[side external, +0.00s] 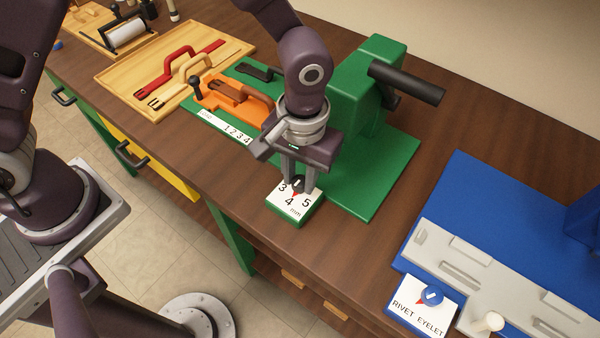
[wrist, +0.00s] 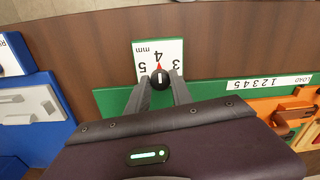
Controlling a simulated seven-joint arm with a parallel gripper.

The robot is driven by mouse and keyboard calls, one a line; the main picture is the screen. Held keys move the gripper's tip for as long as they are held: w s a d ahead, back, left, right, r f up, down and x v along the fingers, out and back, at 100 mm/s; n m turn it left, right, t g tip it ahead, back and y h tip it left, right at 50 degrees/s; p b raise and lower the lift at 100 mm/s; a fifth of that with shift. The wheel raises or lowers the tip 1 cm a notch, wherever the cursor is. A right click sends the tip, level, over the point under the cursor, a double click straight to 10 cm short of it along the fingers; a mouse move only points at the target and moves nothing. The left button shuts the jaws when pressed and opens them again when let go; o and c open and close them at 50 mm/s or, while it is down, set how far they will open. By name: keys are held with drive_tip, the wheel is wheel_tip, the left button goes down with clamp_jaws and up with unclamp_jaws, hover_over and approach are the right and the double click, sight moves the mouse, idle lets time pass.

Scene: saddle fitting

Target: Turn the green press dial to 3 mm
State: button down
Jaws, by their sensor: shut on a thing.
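The press dial is a white plate (side external: 292,209) on a green block at the front edge of the green press base (side external: 375,185). It is marked 3, 4, 5 and mm. In the wrist view the plate (wrist: 170,47) shows upside down. Its black knob (wrist: 159,79) has a white line and a red pointer (wrist: 159,67), which points at the 4. My gripper (side external: 298,187) is above the dial, pointing down, with its fingers shut on the knob from both sides. The fingers partly hide the knob in the side view.
The green press (side external: 370,70) with a black handle stands behind my gripper. An orange fixture (side external: 235,97) with a 1 to 5 scale is left of it. A blue station (side external: 475,215) with a RIVET/EYELET dial (side external: 424,302) stands at the right. Bare wood lies between the stations.

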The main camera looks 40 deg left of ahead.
sight(300, 182)
drive_tip(key=shift+m, duration=0.3)
drive_tip(key=m, duration=1.1)
drive_tip(key=shift+m, duration=0.3)
idle(0.3)
drive_tip(key=c, duration=1.1)
unclamp_jaws()
wheel_tip(300, 182, up, 7)
drive_tip(key=shift+s+r, duration=0.1)
